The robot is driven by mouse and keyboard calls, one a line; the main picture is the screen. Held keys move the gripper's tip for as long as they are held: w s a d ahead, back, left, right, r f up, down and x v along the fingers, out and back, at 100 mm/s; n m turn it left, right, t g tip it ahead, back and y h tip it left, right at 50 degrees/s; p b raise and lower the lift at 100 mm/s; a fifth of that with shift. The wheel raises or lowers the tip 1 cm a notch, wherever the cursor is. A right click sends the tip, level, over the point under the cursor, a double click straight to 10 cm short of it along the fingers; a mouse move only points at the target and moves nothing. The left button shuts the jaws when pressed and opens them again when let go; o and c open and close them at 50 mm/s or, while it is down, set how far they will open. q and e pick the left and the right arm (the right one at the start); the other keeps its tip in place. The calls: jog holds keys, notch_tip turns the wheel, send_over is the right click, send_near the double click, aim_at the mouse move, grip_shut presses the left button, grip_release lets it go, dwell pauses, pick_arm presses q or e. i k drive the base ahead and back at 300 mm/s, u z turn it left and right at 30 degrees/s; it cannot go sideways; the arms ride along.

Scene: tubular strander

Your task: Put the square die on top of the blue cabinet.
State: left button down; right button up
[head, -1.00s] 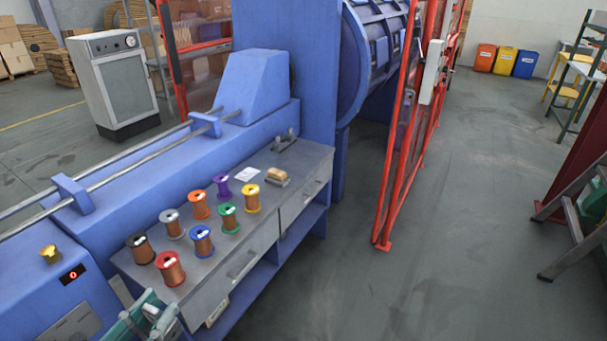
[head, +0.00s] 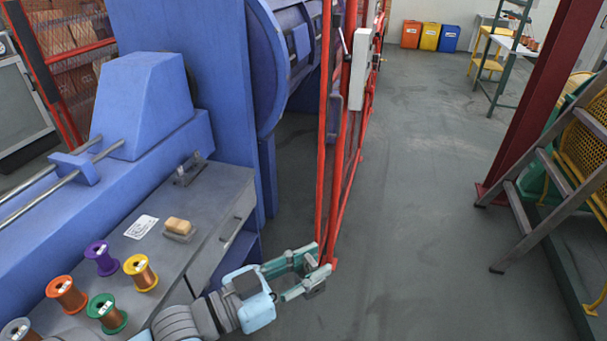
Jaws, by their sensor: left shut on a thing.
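My left gripper (head: 318,262) reaches in from the bottom of the head view, past the bench's right end and above the floor. It is shut on a small dark grey piece (head: 310,264), which I take to be the square die; the fingers hide most of it. My right gripper is not in view. No separate cabinet is clearly identifiable as the blue cabinet; the nearest blue bodies are the strander (head: 190,60) and the blue-framed bench with a grey top (head: 215,185).
A red mesh guard (head: 345,150) stands close beyond my left gripper. A stepladder (head: 560,180) is at right. The floor aisle (head: 420,180) between is clear.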

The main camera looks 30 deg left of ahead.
aim_at(221, 188)
jog(key=z, duration=0.25)
jog(key=i, duration=1.9)
jog(key=u, duration=1.2)
jog(key=i, duration=1.15)
jog(key=u, duration=1.25)
